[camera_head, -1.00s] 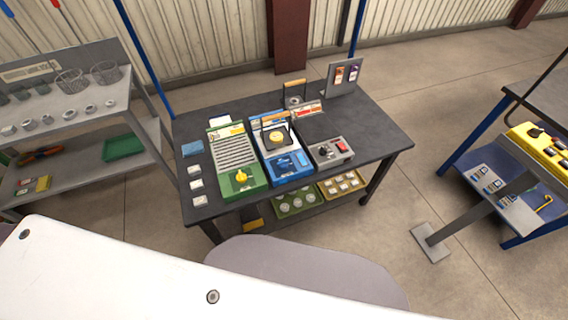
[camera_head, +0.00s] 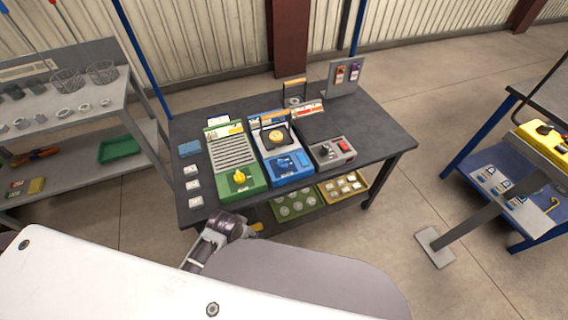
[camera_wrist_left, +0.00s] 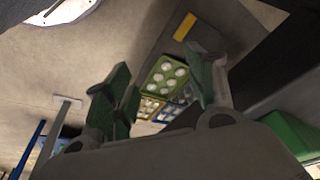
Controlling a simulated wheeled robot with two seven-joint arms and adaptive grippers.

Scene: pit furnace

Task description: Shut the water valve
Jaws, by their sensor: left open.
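On the dark table (camera_head: 360,125) stand a green unit (camera_head: 222,143) with a yellow knob (camera_head: 239,176) and a blue unit (camera_head: 262,134) with a blue valve-like fitting (camera_head: 288,164) on its front. I cannot tell from the markings which one carries the water valve. A part of my left arm shows at the table's front edge in the head view, below the green unit. My left gripper (camera_wrist_left: 160,70) is open and empty in the left wrist view, its green-grey fingers spread apart. It touches neither unit. My right gripper is not in view.
A grey switch box (camera_head: 332,152) with a red switch stands right of the blue unit. White tags lie at the table's left edge. Green (camera_head: 297,205) and yellow (camera_head: 342,188) trays sit on the lower shelf. A grey rack (camera_head: 80,108) stands left, a blue-framed bench (camera_head: 520,185) right.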

